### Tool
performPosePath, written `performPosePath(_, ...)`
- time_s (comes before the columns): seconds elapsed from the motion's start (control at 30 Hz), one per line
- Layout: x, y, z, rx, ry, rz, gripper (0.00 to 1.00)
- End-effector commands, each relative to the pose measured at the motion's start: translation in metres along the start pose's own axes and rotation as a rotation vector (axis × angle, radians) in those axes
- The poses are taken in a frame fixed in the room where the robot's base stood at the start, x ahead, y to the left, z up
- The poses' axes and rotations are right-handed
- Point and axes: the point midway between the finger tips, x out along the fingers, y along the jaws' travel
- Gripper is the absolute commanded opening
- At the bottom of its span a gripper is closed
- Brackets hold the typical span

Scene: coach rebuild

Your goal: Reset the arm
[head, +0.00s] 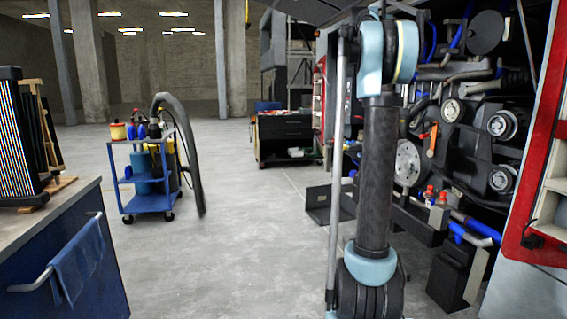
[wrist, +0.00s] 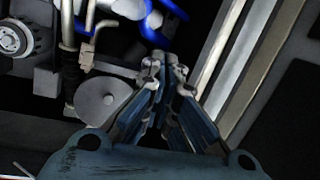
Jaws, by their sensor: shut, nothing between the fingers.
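My arm stands upright in the right half of the head view, in front of the engine bay. My gripper (wrist: 166,68) shows in the wrist view with its fingers together and nothing between them. Its tips point toward the engine bay, near blue hoses (wrist: 155,38) and a grey disc (wrist: 104,98). I cannot tell whether the tips touch anything there. In the head view the gripper cannot be made out.
The engine bay (head: 465,130) with pipes and pulleys fills the right, beside a red-framed panel (head: 540,170). A blue cart (head: 150,200) with a hose stands left of centre. A workbench (head: 60,235) is at the near left. The grey floor (head: 240,250) between is clear.

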Motion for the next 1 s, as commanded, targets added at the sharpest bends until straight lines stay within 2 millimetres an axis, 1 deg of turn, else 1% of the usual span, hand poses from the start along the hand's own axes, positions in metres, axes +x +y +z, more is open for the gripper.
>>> performPosePath(0.03,-0.013,-0.002,0.009,-0.021,-0.070,-0.035,0.00)
performPosePath(0.13,-0.042,-0.003,0.031,-0.075,-0.223,-0.105,0.00)
performPosePath(0.23,-0.077,0.003,0.051,-0.137,-0.372,-0.168,0.00)
performPosePath(0.37,-0.131,0.022,0.074,-0.231,-0.566,-0.239,0.00)
performPosePath(0.4,-0.150,0.031,0.080,-0.263,-0.626,-0.257,0.00)
performPosePath(0.47,-0.178,0.046,0.087,-0.312,-0.713,-0.282,0.00)
performPosePath(0.5,-0.197,0.058,0.090,-0.346,-0.771,-0.297,0.00)
performPosePath(0.57,-0.227,0.078,0.095,-0.401,-0.857,-0.316,0.00)
performPosePath(0.6,-0.248,0.093,0.097,-0.439,-0.914,-0.328,0.00)
performPosePath(0.67,-0.278,0.116,0.099,-0.495,-0.993,-0.342,0.00)
performPosePath(0.7,-0.297,0.132,0.098,-0.531,-1.045,-0.349,0.00)
performPosePath(0.73,-0.310,0.145,0.097,-0.559,-1.081,-0.354,0.00)
performPosePath(0.8,-0.339,0.175,0.092,-0.624,-1.165,-0.361,0.00)
performPosePath(0.87,-0.363,0.203,0.087,-0.680,-1.232,-0.364,0.00)
performPosePath(0.9,-0.379,0.221,0.082,-0.718,-1.275,-0.363,0.00)
performPosePath(0.97,-0.401,0.250,0.074,-0.775,-1.337,-0.360,0.00)
performPosePath(1.0,-0.416,0.269,0.068,-0.813,-1.378,-0.356,0.00)
